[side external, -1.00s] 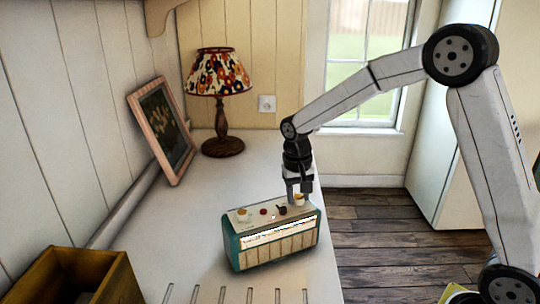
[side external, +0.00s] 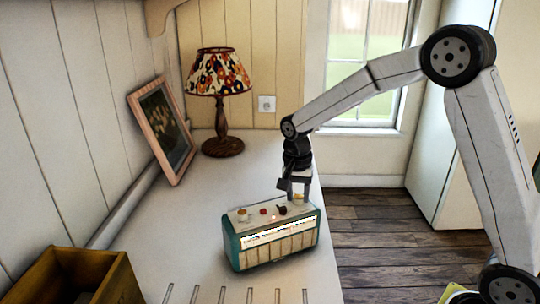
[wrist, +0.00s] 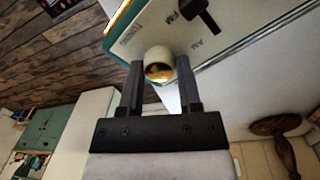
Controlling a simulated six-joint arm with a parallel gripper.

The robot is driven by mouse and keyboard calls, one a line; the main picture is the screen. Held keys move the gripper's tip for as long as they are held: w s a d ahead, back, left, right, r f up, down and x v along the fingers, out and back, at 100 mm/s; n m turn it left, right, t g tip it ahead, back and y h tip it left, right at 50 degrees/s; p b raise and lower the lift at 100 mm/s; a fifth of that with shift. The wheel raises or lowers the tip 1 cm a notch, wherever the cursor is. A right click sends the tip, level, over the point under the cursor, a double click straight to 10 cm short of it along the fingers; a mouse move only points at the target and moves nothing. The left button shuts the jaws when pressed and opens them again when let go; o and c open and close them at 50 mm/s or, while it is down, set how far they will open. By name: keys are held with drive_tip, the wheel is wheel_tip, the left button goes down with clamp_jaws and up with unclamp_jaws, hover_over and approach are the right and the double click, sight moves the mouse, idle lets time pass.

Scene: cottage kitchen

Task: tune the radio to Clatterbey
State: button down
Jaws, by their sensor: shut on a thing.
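The radio (side external: 275,249) is teal with a cream top and stands on the worktop near its right edge. Its dial strip (side external: 268,235) glows along the upper front; station names and needle are too small to read. My gripper (side external: 298,190) points down at the right end of the radio's top. In the wrist view its two fingers (wrist: 160,78) are shut on a round cream knob with a gold cap (wrist: 158,60). A black lever switch (side external: 281,210) stands beside it, with AM and FM lettering in the wrist view. A red button (side external: 263,211) and another knob (side external: 242,214) are further left.
A lamp (side external: 221,75) with a flowered shade and a leaning picture frame (side external: 166,130) stand behind the radio. A wooden box (side external: 118,282) is at the front left. Slots (side external: 222,295) cut the worktop in front. The worktop left of the radio is clear.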

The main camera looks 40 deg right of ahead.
sight(298, 198)
drive_tip(key=shift+c, duration=1.4)
unclamp_jaws()
drive_tip(key=shift+w+a+r, duration=0.1)
drive_tip(key=shift+r, duration=1.9)
drive_tip(key=shift+w+r, duration=0.1)
drive_tip(key=shift+r, duration=1.85)
drive_tip(key=shift+f, duration=0.1)
drive_tip(key=shift+s+a+f+n, duration=0.15)
drive_tip(key=shift+s+f+n, duration=0.2)
drive_tip(key=shift+s+n, duration=0.1)
drive_tip(key=s+a+f+n+t, duration=0.1)
drive_tip(key=s+f+n, duration=0.4)
drive_tip(key=s, duration=0.3)
drive_tip(key=s+a+f+n+t, duration=0.1)
drive_tip(key=s+f+n+t, duration=0.1)
drive_tip(key=s+f+n, duration=0.3)
drive_tip(key=shift+s+a+f+n, duration=0.25)
drive_tip(key=shift+s+n, duration=0.1)
drive_tip(key=shift+s, duration=1.05)
